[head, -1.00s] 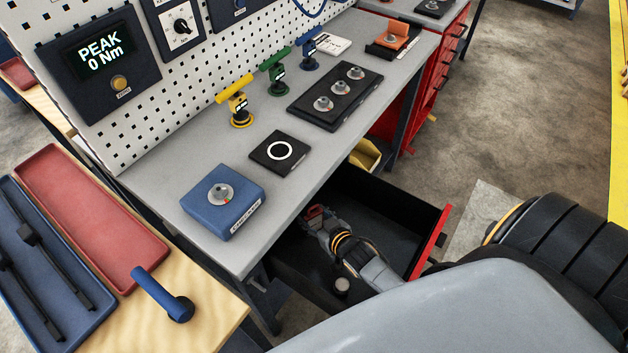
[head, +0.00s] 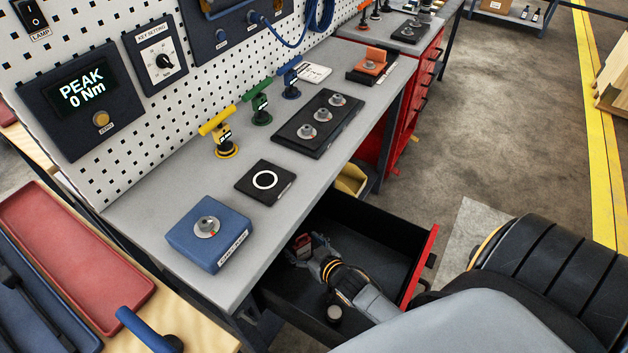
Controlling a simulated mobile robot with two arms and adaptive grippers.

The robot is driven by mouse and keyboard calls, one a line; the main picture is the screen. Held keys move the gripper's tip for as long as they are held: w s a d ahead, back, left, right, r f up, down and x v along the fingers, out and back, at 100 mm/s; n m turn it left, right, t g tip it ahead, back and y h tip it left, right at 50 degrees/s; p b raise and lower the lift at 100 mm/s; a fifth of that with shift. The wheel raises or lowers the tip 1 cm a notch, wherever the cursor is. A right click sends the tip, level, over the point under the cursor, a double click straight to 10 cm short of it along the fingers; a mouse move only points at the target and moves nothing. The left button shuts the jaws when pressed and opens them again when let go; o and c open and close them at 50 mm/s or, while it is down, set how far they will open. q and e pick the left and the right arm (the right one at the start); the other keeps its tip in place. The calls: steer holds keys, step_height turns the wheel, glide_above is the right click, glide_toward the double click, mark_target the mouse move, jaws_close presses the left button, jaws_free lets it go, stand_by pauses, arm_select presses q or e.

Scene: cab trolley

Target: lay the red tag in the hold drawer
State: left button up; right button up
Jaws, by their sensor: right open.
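The open drawer under the grey bench is black inside with a red front (head: 420,265). I take it as the hold drawer, though no label on it is legible. My right gripper (head: 308,246) reaches down into it from the right, with its jaws open near the drawer's left part. A small red piece (head: 301,241), probably the red tag, shows right at the fingertips. It is partly covered by the gripper, and I cannot tell whether it touches the drawer floor. My left gripper is not in view.
A blue block with a knob (head: 208,238), a black ringed pad (head: 264,182) and yellow, green and blue T-handled tools stand on the bench. A yellow bin (head: 351,180) sits beyond the drawer. A red tray (head: 75,245) and blue-handled tool (head: 148,330) lie at left.

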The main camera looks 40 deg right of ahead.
steer(key=v, duration=1.1)
steer(key=shift+s, duration=0.25)
steer(key=shift+r, duration=0.1)
